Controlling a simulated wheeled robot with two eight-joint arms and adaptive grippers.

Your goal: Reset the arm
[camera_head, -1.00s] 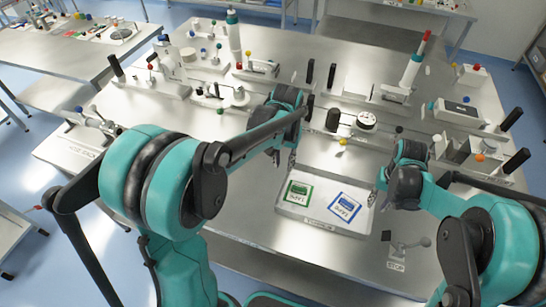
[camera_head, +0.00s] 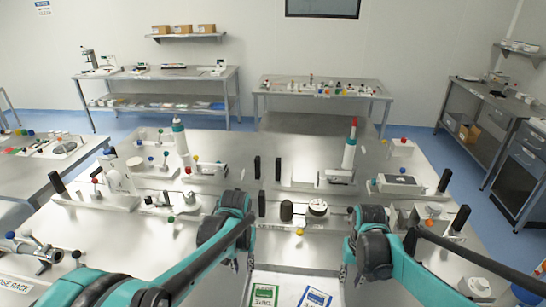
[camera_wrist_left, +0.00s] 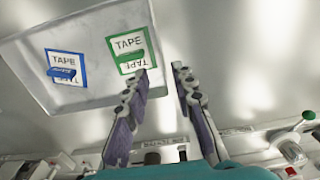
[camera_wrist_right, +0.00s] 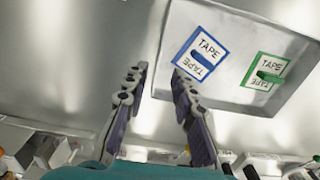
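My left gripper (camera_head: 241,263) hangs at the tray's left side in the head view. Its fingers (camera_wrist_left: 160,72) are apart with nothing between them. My right gripper (camera_head: 350,276) hangs at the tray's right side, also open and empty, as the right wrist view shows (camera_wrist_right: 158,74). Both arms reach forward over the table with the grippers pointing down. The white tray (camera_wrist_left: 100,22) holds a green-bordered TAPE card (camera_head: 263,295) and a blue-bordered TAPE card (camera_head: 314,298). A blue piece (camera_wrist_left: 62,73) and a green piece (camera_wrist_right: 268,77) lie on the cards. The tray's near part is cut off in the head view.
A metal clamp device (camera_head: 42,250) is at the left. Other benches stand behind.

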